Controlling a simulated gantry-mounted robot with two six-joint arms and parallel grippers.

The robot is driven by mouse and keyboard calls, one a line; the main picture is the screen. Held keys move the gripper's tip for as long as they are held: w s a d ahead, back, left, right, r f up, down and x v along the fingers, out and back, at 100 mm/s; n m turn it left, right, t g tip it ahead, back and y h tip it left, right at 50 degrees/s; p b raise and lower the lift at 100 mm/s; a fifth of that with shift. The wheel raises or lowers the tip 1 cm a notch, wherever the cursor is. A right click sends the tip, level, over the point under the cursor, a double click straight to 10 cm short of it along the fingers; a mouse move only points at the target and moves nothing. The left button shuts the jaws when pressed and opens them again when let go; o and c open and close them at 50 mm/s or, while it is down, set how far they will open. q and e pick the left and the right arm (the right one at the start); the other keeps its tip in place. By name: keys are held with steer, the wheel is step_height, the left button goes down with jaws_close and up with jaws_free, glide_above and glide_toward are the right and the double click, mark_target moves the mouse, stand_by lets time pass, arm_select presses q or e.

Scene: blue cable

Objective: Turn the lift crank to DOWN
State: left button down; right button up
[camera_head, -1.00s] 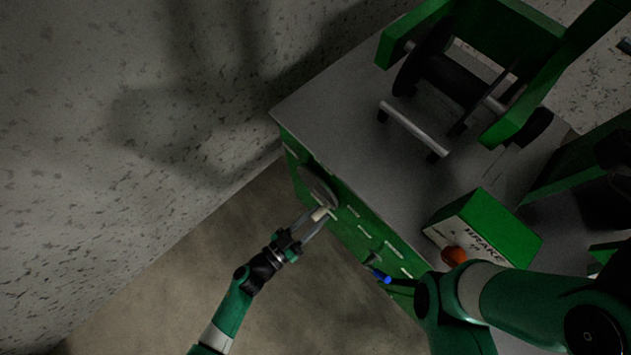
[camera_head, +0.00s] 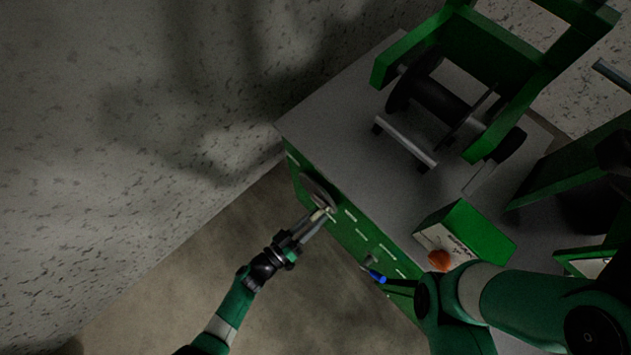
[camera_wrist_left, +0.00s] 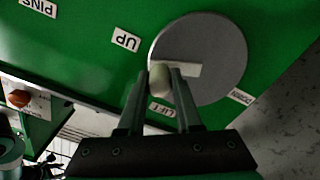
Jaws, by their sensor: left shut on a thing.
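The lift crank (camera_head: 315,189) is a grey disc on the green cabinet front, low at the left end. The left wrist view shows the disc (camera_wrist_left: 215,50) with a pale strip across it and a pale rounded knob (camera_wrist_left: 160,80). The knob is at the disc's left-lower edge in that view, between the UP label (camera_wrist_left: 126,40) and the LIFT label (camera_wrist_left: 162,108). The DOWN label (camera_wrist_left: 240,97) is at the disc's lower right. My left gripper (camera_head: 322,217) is shut on the knob; its fingers (camera_wrist_left: 160,88) are on both sides. My right gripper cannot be made out.
A green BRAKE box (camera_head: 480,230) with an orange knob (camera_head: 439,260) stands on the grey cabinet top (camera_head: 345,125). A green-framed reel (camera_head: 440,100) stands behind. A blue-tipped part (camera_head: 376,277) sticks out at the front near my right arm. Floor is clear at lower left.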

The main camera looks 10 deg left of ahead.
arm_select(q)
steer(key=shift+w+a+r+n+p, duration=0.15)
steer(key=shift+r+n+p, duration=0.3)
steer(key=shift+n, duration=0.25)
steer(key=shift+w+a+r+n+p, duration=0.1)
steer(key=shift+r+n+p, duration=0.25)
steer(key=shift+n, duration=0.35)
steer(key=c, duration=0.6)
jaws_free()
steer(key=shift+a+f, duration=0.1)
steer(key=shift+s, duration=0.1)
steer(key=p+v, duration=0.3)
steer(key=v, duration=0.8)
steer(key=shift+s+p, duration=0.25)
steer(key=shift+p, duration=0.05)
